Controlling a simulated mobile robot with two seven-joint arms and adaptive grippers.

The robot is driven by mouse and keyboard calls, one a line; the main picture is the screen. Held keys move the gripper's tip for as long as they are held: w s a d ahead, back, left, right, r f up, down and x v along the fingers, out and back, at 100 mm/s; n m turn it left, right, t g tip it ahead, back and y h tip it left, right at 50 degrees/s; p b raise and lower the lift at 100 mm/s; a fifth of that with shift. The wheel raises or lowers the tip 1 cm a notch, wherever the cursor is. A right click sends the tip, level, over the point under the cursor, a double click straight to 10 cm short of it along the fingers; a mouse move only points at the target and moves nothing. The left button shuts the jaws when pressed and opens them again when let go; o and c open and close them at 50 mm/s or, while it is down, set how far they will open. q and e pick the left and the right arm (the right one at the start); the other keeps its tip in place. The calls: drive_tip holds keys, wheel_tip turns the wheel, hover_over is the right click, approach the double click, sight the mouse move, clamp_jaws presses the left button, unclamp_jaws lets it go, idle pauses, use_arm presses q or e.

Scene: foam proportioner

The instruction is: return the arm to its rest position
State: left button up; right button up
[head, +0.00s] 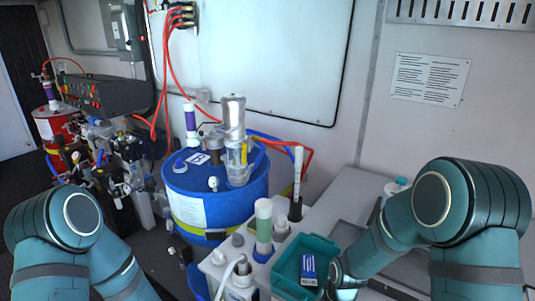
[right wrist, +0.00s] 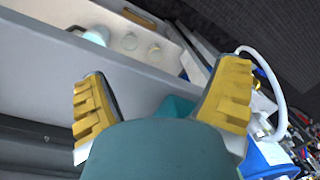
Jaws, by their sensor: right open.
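My right arm (head: 420,220) is bent at the right side of the head view, its lower end beside a teal bin (head: 289,268) on the bench. My right gripper (right wrist: 162,95) shows in the right wrist view with its two yellow fingers wide apart and nothing visible held between them. A grey edge and a small teal patch lie beyond the fingers. My left arm (head: 75,235) is bent at the lower left of the head view. Its gripper is out of view.
A small blue box (head: 309,267) is in the teal bin. A blue drum (head: 215,195) with a clear cylinder and fittings stands left of the bench. A red drum (head: 50,125) and a control panel (head: 105,95) stand far left.

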drive_tip(key=s+a+f+m+y, duration=0.3)
drive_tip(key=s+f+m, duration=0.1)
drive_tip(key=s+f, duration=1.1)
drive_tip(key=w+b, duration=0.1)
drive_tip(key=b, duration=0.1)
drive_tip(key=w+a+n+t+b, duration=0.1)
drive_tip(key=w+b, duration=0.1)
drive_tip(key=b, duration=0.1)
drive_tip(key=w+a+t+b, duration=0.1)
drive_tip(key=w+b, duration=0.1)
drive_tip(key=b, duration=0.1)
drive_tip(key=shift+w+f, duration=0.15)
drive_tip(key=shift+f, duration=0.15)
